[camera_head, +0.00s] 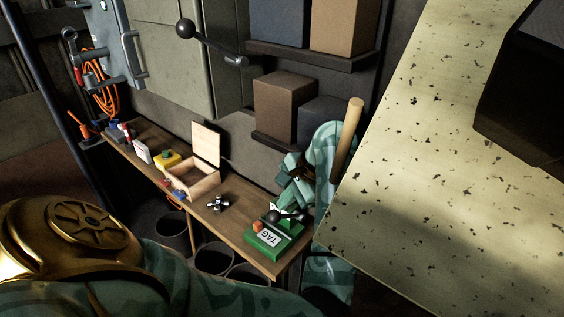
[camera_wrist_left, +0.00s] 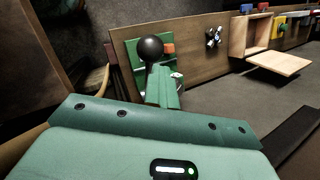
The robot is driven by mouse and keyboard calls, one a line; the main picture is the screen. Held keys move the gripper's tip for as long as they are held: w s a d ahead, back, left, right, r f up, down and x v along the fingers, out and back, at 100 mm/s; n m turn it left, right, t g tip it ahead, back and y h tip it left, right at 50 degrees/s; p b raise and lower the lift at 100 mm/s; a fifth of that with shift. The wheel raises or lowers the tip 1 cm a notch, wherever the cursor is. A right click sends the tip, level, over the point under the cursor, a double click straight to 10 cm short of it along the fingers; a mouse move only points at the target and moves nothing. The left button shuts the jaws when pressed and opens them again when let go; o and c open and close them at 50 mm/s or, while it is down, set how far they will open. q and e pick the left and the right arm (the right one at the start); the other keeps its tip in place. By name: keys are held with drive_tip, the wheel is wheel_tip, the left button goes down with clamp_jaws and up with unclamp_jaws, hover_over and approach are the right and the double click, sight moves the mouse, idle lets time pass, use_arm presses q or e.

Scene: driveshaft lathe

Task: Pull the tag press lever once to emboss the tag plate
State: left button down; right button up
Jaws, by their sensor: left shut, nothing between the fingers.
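The green tag press (camera_head: 270,240), with a plate marked TAG on its front, sits at the near end of the wooden bench. Its lever ends in a black ball knob (camera_head: 272,217), which also shows large in the left wrist view (camera_wrist_left: 150,48). A small orange part (camera_head: 258,227) is beside the knob. My left gripper (camera_head: 287,210) is shut and empty, close to the knob from the back right. In the left wrist view its fingers (camera_wrist_left: 163,88) point at the press just below the knob. I cannot tell whether they touch the lever. My right gripper is not in view.
An open wooden box (camera_head: 196,182), a dark knobbed part (camera_head: 218,203) and a yellow block (camera_head: 167,160) stand along the bench (camera_head: 236,222). Dark bins (camera_head: 215,258) stand below. A tan rod (camera_head: 347,135) rises beside my left arm. A large speckled surface (camera_head: 425,170) fills the right.

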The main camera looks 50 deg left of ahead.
use_arm(q)
drive_tip(key=shift+w+d+r, duration=0.2)
drive_tip(key=shift+w+d, duration=0.4)
drive_tip(key=shift+d, duration=0.1)
drive_tip(key=shift+r, duration=0.1)
drive_tip(key=shift+w+a+r, duration=0.2)
drive_tip(key=shift+w+r, duration=0.6)
drive_tip(key=shift+w, duration=0.15)
drive_tip(key=shift+w+a+r, duration=0.2)
drive_tip(key=shift+w+r, duration=0.55)
drive_tip(key=shift+w, duration=0.2)
